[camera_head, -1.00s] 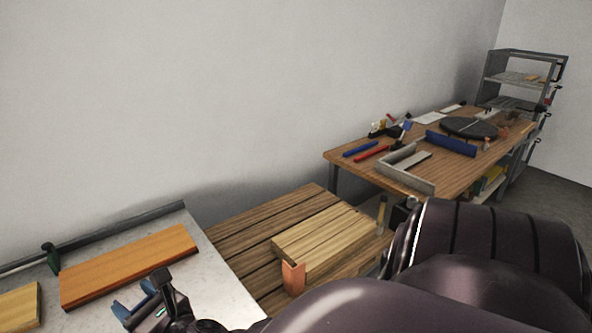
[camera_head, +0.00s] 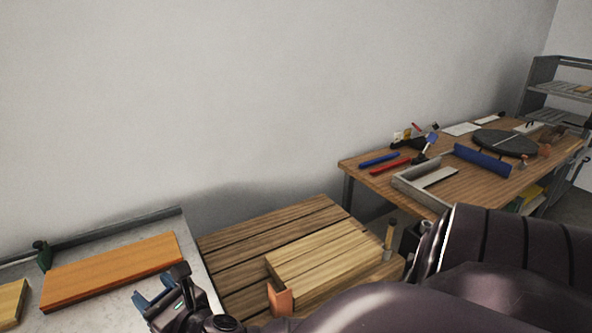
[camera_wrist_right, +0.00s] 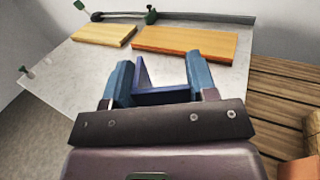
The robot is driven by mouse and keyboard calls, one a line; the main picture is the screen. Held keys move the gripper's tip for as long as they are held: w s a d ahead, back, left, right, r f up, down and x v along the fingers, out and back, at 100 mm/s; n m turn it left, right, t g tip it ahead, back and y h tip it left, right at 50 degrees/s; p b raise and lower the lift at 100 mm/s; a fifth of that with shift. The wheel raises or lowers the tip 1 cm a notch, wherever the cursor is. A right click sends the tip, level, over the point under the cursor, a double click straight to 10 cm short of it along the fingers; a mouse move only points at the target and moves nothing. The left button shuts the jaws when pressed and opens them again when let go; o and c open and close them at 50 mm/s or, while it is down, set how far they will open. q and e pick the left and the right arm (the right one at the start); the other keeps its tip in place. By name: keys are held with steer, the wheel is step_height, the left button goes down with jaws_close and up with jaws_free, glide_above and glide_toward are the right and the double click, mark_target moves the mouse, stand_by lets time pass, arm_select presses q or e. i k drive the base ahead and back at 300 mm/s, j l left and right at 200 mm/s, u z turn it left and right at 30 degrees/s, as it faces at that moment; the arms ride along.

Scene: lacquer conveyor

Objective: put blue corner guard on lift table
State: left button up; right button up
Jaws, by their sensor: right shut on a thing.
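The blue corner guard (camera_wrist_right: 161,97) is a dark blue angled piece between the two blue fingers of my right gripper (camera_wrist_right: 159,82) in the right wrist view. My right gripper (camera_head: 159,289) is shut on it and shows at the lower left of the head view, over the right front part of a grey metal-topped table (camera_head: 206,287). In the head view I cannot tell the guard apart from the blue fingers. A slatted wooden table (camera_head: 240,240) stands to the right of the metal one. I cannot tell for sure which is the lift table. My left gripper is not in view.
An orange board (camera_head: 112,270) and a paler board (camera_head: 10,303) lie on the metal top. A light wooden block (camera_head: 325,258) with an orange-brown corner piece (camera_head: 279,299) is on the slatted table. A cluttered workbench (camera_head: 465,190) stands at right.

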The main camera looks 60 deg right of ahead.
mark_target(257, 275)
steer(key=k+l, duration=0.1)
steer(key=l, duration=0.3)
steer(key=k+l+u, duration=0.1)
steer(key=l, duration=0.25)
steer(key=k+l+u, duration=0.1)
steer(key=l, duration=0.3)
steer(key=k, duration=0.05)
